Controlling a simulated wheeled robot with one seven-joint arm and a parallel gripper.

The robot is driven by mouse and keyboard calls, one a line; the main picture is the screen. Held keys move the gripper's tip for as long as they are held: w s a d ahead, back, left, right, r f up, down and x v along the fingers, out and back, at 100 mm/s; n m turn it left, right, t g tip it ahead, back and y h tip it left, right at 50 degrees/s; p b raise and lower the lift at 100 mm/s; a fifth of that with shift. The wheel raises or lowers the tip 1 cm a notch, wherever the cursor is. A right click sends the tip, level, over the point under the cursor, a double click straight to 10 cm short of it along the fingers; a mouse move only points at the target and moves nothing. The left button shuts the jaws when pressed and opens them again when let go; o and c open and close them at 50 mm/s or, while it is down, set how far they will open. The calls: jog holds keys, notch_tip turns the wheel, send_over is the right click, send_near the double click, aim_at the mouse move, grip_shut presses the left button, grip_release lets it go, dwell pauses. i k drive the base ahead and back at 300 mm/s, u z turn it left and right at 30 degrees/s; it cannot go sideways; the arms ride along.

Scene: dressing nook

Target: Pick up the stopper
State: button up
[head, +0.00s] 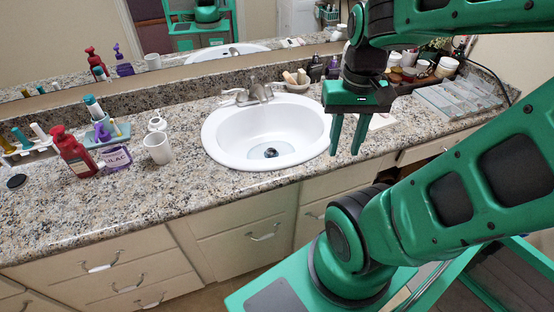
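A small dark round piece, which looks like the stopper (270,152), sits at the drain in the bottom of the white sink (221,146). It is too small to tell whether it is seated in the drain or loose. My gripper (344,153) hangs fingers down at the sink's right rim, to the right of the stopper and apart from it. Its two green fingers stand apart with nothing between them.
A faucet (256,94) rises behind the sink. A grey organizer (455,99) lies right. A mirror backs the counter.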

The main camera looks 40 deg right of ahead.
aim_at(271, 151)
jog(key=z, duration=2.15)
jog(key=k, duration=0.7)
jog(key=u, duration=1.35)
jog(key=i, duration=1)
